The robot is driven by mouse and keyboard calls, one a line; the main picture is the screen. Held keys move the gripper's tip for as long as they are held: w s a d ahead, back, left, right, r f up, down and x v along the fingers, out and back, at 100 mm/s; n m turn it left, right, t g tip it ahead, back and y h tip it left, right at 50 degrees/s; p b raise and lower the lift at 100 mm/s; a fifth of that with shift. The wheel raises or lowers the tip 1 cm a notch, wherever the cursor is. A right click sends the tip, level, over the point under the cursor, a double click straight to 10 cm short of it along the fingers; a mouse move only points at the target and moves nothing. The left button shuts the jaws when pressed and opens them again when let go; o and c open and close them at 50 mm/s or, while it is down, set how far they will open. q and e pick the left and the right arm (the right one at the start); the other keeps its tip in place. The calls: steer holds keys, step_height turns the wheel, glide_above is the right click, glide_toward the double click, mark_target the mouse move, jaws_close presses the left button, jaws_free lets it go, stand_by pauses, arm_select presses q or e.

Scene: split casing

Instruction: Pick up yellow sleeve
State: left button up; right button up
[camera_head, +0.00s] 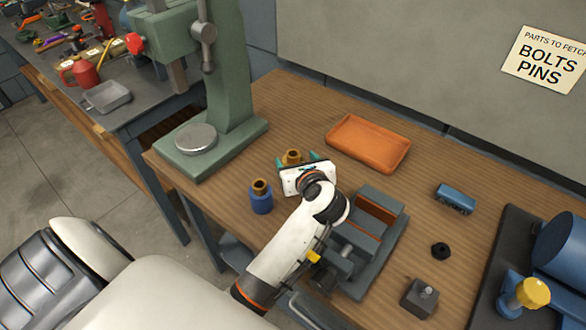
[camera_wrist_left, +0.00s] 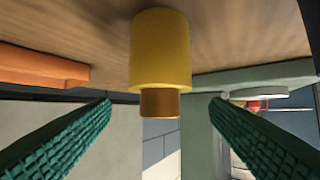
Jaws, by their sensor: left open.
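The yellow sleeve (camera_wrist_left: 161,48) shows in the left wrist view with a brass-coloured narrower end (camera_wrist_left: 160,103), standing on the wooden table. In the head view only its brass-coloured top (camera_head: 292,155) shows clearly; my left gripper hides the rest. My left gripper (camera_head: 298,161) is open, with green ridged fingers (camera_wrist_left: 163,112) to either side of the sleeve's line in the wrist view. No finger visibly touches the sleeve. A blue sleeve (camera_head: 261,200) with a brass-coloured top stands just left of the gripper. My right gripper is not in view.
A green press (camera_head: 232,95) stands at the table's left. An orange tray (camera_head: 338,145) lies behind the gripper. A grey vise (camera_head: 385,235) sits close to its right. A blue block (camera_head: 455,198), a black nut (camera_head: 440,250) and a grey block (camera_head: 419,298) lie farther right.

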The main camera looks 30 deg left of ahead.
mark_target(291, 154)
arm_select(q)
steer(key=b+x, duration=0.2)
steer(key=x, duration=0.3)
steer(key=shift+w+a+f, duration=0.1)
steer(key=shift+w+a, duration=0.1)
steer(key=shift+a, duration=0.05)
steer(key=c, duration=0.4)
steer(key=shift+s+d, duration=0.1)
jaws_close()
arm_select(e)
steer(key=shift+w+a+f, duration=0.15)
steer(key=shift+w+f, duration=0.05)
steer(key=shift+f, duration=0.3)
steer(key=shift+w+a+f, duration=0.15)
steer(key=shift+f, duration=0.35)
